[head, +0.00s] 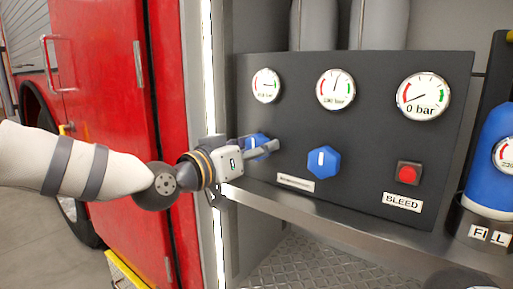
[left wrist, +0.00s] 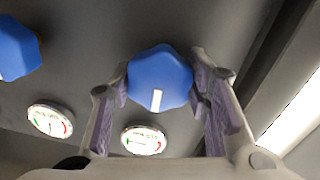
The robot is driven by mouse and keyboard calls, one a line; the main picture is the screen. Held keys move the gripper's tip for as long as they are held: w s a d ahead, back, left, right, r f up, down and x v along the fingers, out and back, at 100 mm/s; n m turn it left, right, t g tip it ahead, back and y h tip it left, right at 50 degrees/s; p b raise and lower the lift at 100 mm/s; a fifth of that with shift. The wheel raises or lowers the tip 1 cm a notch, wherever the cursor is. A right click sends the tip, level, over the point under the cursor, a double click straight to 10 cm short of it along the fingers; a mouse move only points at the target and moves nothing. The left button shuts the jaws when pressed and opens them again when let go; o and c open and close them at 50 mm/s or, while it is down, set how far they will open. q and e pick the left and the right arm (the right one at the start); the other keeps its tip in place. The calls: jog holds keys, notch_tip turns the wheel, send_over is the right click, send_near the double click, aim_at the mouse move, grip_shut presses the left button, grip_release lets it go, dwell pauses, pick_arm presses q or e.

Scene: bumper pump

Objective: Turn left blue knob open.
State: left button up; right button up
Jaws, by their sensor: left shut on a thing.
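The left blue knob (head: 257,141) sits on the dark panel (head: 300,135), below the left gauge. It is partly hidden behind my left gripper (head: 262,147) in the head view. In the left wrist view the knob (left wrist: 160,78) lies between the two fingers of my left gripper (left wrist: 162,85), which is shut on it. A white mark on the knob's face points toward the bottom of that view. The second blue knob (head: 323,162) is to the right with an upright white mark, and it shows at the left wrist view's upper left (left wrist: 18,50). My right gripper is not in view.
Three gauges line the panel's top: left (head: 266,85), middle (head: 335,89) and right (head: 422,97), which reads 0 bar. A red button (head: 407,173) sits above a BLEED label (head: 402,202). A blue cylinder (head: 490,160) stands at the right. A metal ledge (head: 330,232) runs below the panel.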

pick_arm(q)
jog(key=n, duration=0.5)
jog(key=shift+f, duration=0.15)
jog(key=n+b, duration=0.1)
jog(key=n, duration=0.4)
jog(key=shift+f+n, duration=0.1)
jog(key=shift+n, duration=0.2)
jog(key=n+t+b, duration=0.1)
jog(key=n, duration=0.5)
jog(key=shift+n+b, duration=0.35)
jog(key=shift+n, duration=1.55)
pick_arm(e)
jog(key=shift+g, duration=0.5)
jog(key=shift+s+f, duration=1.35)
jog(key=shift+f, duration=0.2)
pick_arm(q)
jog(key=shift+y, duration=0.4)
jog(key=o, duration=1.2)
jog(key=shift+d, duration=0.1)
jog(key=shift+c, duration=0.2)
